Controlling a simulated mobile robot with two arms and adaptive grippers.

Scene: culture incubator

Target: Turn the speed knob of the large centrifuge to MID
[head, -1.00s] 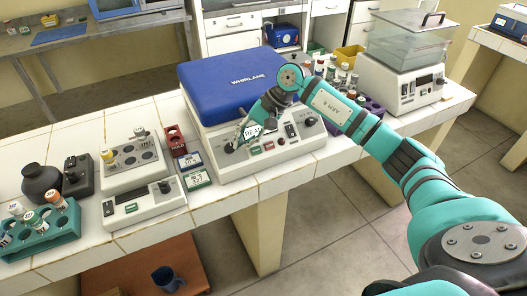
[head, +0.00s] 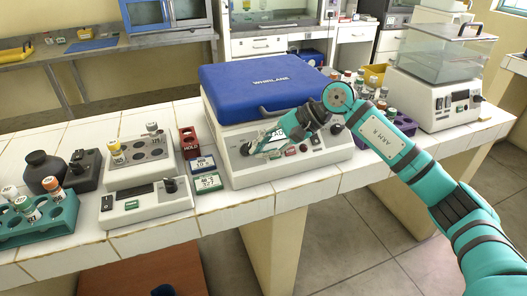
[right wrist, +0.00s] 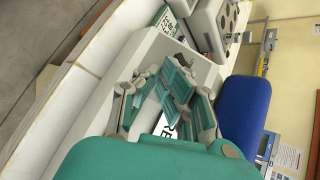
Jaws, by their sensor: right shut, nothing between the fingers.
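The large centrifuge (head: 230,133) stands on the white bench in the head view, with its blue lid (head: 262,85) closed. A dark knob (head: 245,149) is at the left of its sloping front panel, and another (head: 337,129) at the right. The panel markings and knob pointers are too small to read. My right gripper (head: 256,146) is shut and empty at the front panel, just right of the left knob; I cannot tell whether they touch. In the right wrist view its teal fingers (right wrist: 172,88) are over the pale panel, beside the blue lid (right wrist: 245,110). My left gripper is not in view.
Left of the centrifuge stand a small device (head: 145,203), two label displays (head: 207,183), a red rack (head: 188,143) and a teal tube rack (head: 40,228). Tube racks (head: 400,123) and a balance-like device (head: 432,98) stand to the right. The bench's front edge is clear.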

